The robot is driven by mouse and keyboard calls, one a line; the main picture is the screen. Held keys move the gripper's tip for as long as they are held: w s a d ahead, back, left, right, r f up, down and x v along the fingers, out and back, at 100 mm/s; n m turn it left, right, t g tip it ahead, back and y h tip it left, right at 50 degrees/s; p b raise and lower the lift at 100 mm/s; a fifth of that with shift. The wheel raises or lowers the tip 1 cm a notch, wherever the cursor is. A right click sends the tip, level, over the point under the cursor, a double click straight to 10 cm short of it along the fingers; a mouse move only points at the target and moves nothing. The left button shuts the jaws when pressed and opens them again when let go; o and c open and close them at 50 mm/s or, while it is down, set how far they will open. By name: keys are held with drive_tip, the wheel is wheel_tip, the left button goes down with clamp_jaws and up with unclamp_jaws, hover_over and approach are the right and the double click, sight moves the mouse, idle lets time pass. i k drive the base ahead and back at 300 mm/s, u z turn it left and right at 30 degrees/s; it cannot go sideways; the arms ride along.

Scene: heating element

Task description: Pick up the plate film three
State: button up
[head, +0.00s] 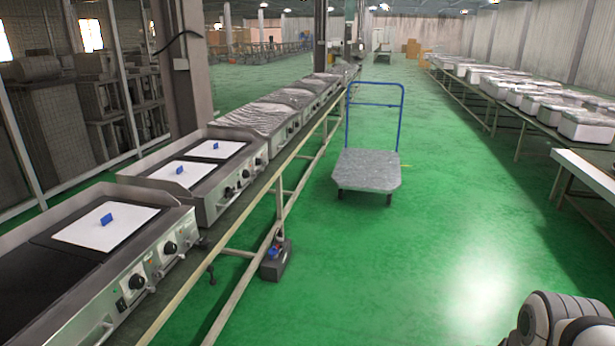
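The nearest film (80,233) is on the closest griddle. The middle film (165,174) and the farthest film (230,149) lie side by side on the second griddle. No number shows on them, so I cannot tell which is film three. My gripper is not in view; only a grey and dark part of my arm shows at the lower right, far from the films.
The griddles stand in a row on a long bench (190,285) with knobs facing the aisle. A blue-handled trolley (367,170) stands in the aisle. A dark box (276,262) sits low by the bench. Tables with white units (586,127) line the right. The green floor is open.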

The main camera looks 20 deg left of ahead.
sight(106, 227)
drive_tip(key=u, duration=0.2)
drive_tip(key=i, duration=1.55)
drive_tip(key=u, duration=0.85)
drive_tip(key=i, duration=1.35)
drive_tip(key=u, duration=1.6)
drive_tip(key=i, duration=1.2)
drive_tip(key=u, duration=0.55)
